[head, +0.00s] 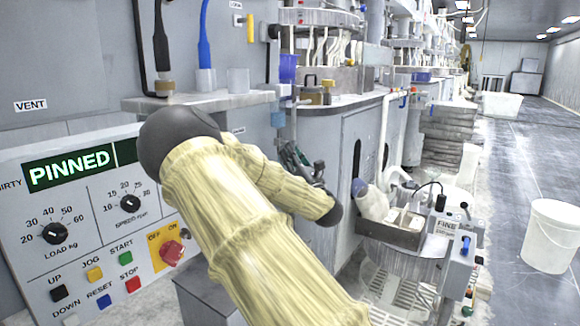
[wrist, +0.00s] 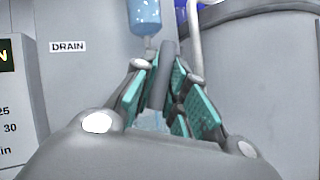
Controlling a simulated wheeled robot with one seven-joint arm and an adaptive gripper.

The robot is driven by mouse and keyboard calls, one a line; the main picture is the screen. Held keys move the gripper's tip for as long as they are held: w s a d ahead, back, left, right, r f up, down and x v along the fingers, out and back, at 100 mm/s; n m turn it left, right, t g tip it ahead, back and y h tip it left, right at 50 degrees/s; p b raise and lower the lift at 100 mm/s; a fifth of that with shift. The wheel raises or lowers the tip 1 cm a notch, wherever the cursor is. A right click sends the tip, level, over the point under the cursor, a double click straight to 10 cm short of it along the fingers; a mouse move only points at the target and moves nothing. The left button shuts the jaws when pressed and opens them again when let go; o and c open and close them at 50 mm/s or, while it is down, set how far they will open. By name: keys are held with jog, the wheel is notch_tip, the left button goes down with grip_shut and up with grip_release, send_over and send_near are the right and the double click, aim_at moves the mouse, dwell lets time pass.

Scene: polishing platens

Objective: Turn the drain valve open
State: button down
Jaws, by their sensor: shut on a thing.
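In the wrist view, my gripper (wrist: 162,82) is shut on a grey upright bar, the drain valve handle (wrist: 166,62), held between the teal finger pads. The handle stands just below a clear blue tube (wrist: 143,14). A label reading DRAIN (wrist: 68,47) is on the grey wall to the left. In the head view, my gripper (head: 293,158) is beyond my cream-sleeved arm, in front of the grey cabinet. The handle is hidden or too small to tell there. The valve body is mostly hidden by the fingers.
The control panel (head: 90,225) with knobs and buttons is at the left, close to my arm. A worktop edge (head: 205,101) runs above the gripper. A machine with a tray (head: 395,232) stands to the right. A white bucket (head: 551,236) stands on the floor.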

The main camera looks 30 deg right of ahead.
jog(key=n+y+b, duration=0.1)
jog(key=n+y, duration=0.1)
jog(key=n, duration=0.1)
jog(key=n+y+b, duration=0.1)
jog(key=n, duration=0.1)
jog(key=shift+w+d+f+t+y+b, duration=0.15)
jog(key=shift+d+f+t+y+b, duration=0.15)
jog(key=shift+f+t+y, duration=0.1)
jog(key=shift+d+r+n+y+b, duration=0.1)
jog(key=shift+n+y+b, duration=0.2)
jog(key=shift+n+y, duration=0.35)
jog(key=shift+d+r+n+y+b, duration=0.1)
jog(key=shift+n+y+b, duration=0.15)
jog(key=shift+n+y, duration=0.35)
jog(key=shift+n, duration=0.35)
jog(key=c, duration=1.4)
grip_release()
jog(key=shift+c, duration=0.2)
jog(key=shift+r, duration=0.1)
